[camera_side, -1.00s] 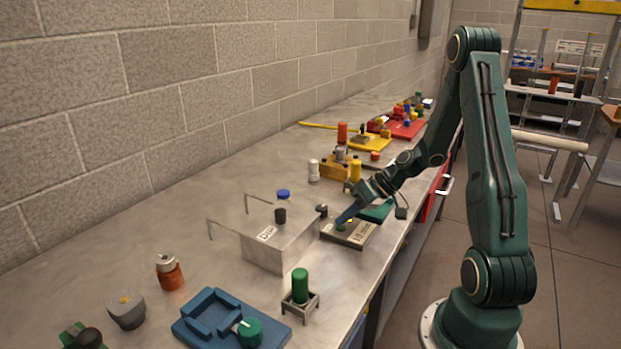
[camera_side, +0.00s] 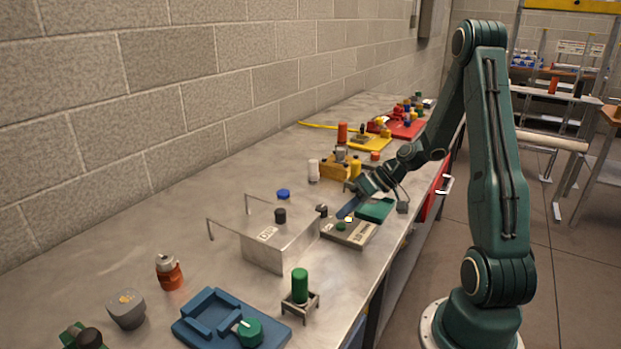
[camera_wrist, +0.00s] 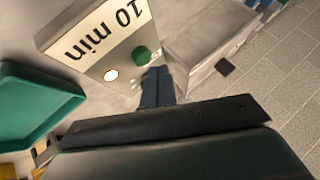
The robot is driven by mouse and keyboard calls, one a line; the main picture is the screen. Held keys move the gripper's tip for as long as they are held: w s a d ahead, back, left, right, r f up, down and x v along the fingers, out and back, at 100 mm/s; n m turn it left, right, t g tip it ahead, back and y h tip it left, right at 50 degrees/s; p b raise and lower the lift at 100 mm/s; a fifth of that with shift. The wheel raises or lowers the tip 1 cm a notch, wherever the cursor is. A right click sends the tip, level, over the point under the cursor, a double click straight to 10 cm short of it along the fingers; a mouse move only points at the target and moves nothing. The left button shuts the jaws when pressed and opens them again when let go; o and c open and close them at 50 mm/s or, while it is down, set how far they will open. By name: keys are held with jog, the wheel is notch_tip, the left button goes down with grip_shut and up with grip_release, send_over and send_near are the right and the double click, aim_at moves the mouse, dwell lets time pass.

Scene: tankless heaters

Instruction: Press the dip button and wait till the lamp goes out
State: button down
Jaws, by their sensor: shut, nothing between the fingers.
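A flat grey-beige box (camera_side: 357,236) stands on the bench, with a round green button (camera_side: 340,226) and a small lamp (camera_side: 348,219) on top. In the wrist view the box (camera_wrist: 85,42) carries a "10 min" label, the green button (camera_wrist: 141,56) stands up from its face, and the lamp (camera_wrist: 111,75) glows white. My gripper (camera_side: 342,214) is shut and empty; its blue fingertips are just above and behind the button, apart from it. The wrist view shows the closed fingers (camera_wrist: 157,80) beside the button.
A metal stand-like box (camera_side: 275,248) with a small label is left of the button box. A green tray (camera_side: 377,210) lies just behind it, and a yellow block (camera_side: 335,168) with cylinders stands farther back. A green cylinder in a stand (camera_side: 300,288) and a blue fixture (camera_side: 222,316) are in front.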

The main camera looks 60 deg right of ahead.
aim_at(344, 226)
jog(key=shift+r, duration=2.5)
jog(key=shift+a+r, duration=0.25)
jog(key=shift+a, duration=0.15)
jog(key=s+a+r+n+g+h, duration=0.1)
jog(key=s+a+r+g+h, duration=0.1)
jog(key=s+a+r, duration=0.45)
jog(key=s+a+r+n+g+h, duration=0.15)
jog(key=a+r, duration=0.25)
jog(key=a, duration=0.5)
jog(key=s+a+r+t+h, duration=0.1)
jog(key=s+a+r+h, duration=0.1)
jog(key=s, duration=0.5)
jog(key=shift+s+a+r+m+t, duration=0.15)
jog(key=shift+s+r+m+t, duration=0.05)
jog(key=shift+r+m+t, duration=0.15)
dwell(2.2)
